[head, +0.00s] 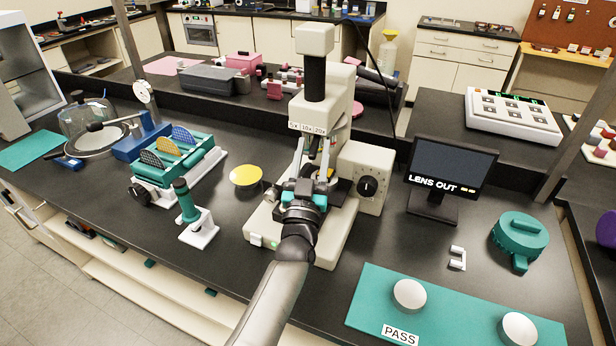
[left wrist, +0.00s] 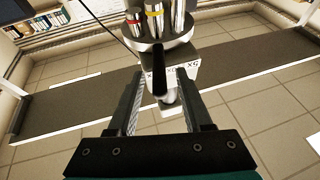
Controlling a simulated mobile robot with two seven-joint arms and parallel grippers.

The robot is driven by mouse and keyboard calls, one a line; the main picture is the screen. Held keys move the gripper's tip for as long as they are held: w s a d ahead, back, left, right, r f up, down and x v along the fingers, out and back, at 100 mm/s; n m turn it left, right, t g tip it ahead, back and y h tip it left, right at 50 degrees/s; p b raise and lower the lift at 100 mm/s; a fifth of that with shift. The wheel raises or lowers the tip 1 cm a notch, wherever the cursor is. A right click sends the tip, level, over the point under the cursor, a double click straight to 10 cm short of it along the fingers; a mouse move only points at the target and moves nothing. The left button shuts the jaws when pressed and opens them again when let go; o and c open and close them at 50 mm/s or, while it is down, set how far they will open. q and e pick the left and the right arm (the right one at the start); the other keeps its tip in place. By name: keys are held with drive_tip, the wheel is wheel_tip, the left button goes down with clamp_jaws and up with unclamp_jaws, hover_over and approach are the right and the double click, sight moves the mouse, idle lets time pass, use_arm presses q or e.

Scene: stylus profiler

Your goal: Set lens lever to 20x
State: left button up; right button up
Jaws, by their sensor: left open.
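The cream stylus profiler (head: 350,120) stands mid-bench, with a lens scale plate (head: 307,128) marked 5x, 10x and 20x on its front. The scale also shows in the left wrist view (left wrist: 182,74), upside down and partly hidden. My left gripper (head: 313,172) is in front of the profiler below the scale. In the left wrist view the left gripper (left wrist: 163,90) is open. A dark lever (left wrist: 159,75) appears between its fingers; contact cannot be told. Banded lenses on a round turret (left wrist: 160,38) show above it. The monitor (head: 450,166) reads LENS OUT.
A teal mat (head: 455,308) marked PASS holds round pale discs at the front right. A teal lidded device (head: 520,238) stands at the right. A teal sample rack (head: 175,157) and a yellow disc (head: 246,175) lie left of the profiler.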

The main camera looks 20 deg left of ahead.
use_arm(q)
drive_tip(key=b+v, duration=0.1)
drive_tip(key=v, duration=1.4)
drive_tip(key=shift+w+r, duration=0.1)
drive_tip(key=shift+c, duration=0.2)
